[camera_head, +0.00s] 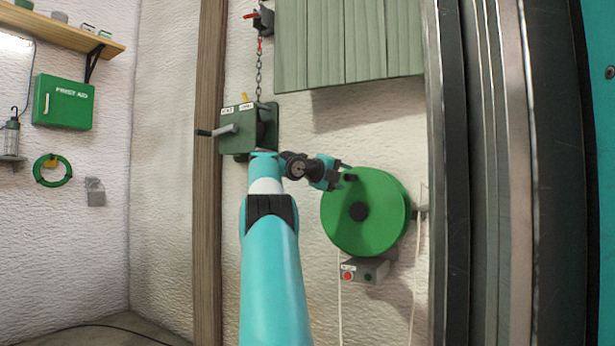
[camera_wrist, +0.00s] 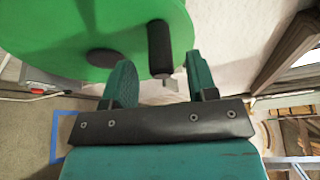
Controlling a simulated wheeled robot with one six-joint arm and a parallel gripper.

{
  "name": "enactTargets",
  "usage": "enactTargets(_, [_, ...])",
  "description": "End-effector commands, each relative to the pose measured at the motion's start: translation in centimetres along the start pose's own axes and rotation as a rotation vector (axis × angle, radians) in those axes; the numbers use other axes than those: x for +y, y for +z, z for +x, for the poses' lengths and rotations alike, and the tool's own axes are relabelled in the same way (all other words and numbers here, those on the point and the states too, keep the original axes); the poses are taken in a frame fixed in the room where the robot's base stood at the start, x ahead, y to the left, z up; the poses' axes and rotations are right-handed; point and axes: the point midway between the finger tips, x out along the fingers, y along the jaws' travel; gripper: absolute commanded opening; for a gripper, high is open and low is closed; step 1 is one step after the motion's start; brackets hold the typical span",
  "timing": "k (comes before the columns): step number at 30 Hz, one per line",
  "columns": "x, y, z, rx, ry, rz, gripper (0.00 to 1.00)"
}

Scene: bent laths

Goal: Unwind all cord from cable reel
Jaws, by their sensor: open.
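The cable reel is a green disc (camera_head: 378,222) with a dark hub (camera_head: 358,211), mounted on the wall right of my arm. A black crank knob (camera_head: 350,178) sticks out near its upper left rim. Pale cord (camera_head: 416,285) hangs below the reel on the right, and another pale strand (camera_head: 340,310) hangs on the left. My gripper (camera_head: 341,173) is open beside the knob. In the wrist view, the knob (camera_wrist: 160,48) points down toward the gap between my open fingers (camera_wrist: 158,75), with its metal end near the gap. The cord wound behind the disc is hidden.
A grey box with red button (camera_head: 365,270) sits just below the reel. A dark metal post (camera_head: 450,180) stands close on the right. A green winch box (camera_head: 248,130) with crank and a chain (camera_head: 259,75) are up left, beside a wooden post (camera_head: 209,180).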

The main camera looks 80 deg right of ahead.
Motion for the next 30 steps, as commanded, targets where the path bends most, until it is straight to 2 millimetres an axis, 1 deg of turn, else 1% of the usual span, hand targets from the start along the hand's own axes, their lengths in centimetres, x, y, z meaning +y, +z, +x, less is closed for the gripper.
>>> enactTargets(1, [0.3,0.1,-1.5,-0.006,0.001,0.001,0.53])
enactTargets(9, [0.0,0.1,-8.4,-0.005,0.002,0.000,0.53])
enactTargets(12, [0.0,0.1,-10.6,-0.005,0.001,-0.001,0.53])
enactTargets(15, [0.0,0.1,-12.1,-0.003,0.001,0.000,0.53])
enactTargets(18, [0.0,0.1,-13.1,-0.002,0.001,0.000,0.53])
enactTargets(21, [0.0,0.0,-13.6,0.000,0.000,0.001,0.53])
enactTargets(30, [0.0,0.0,-13.7,0.000,0.000,0.000,0.53])
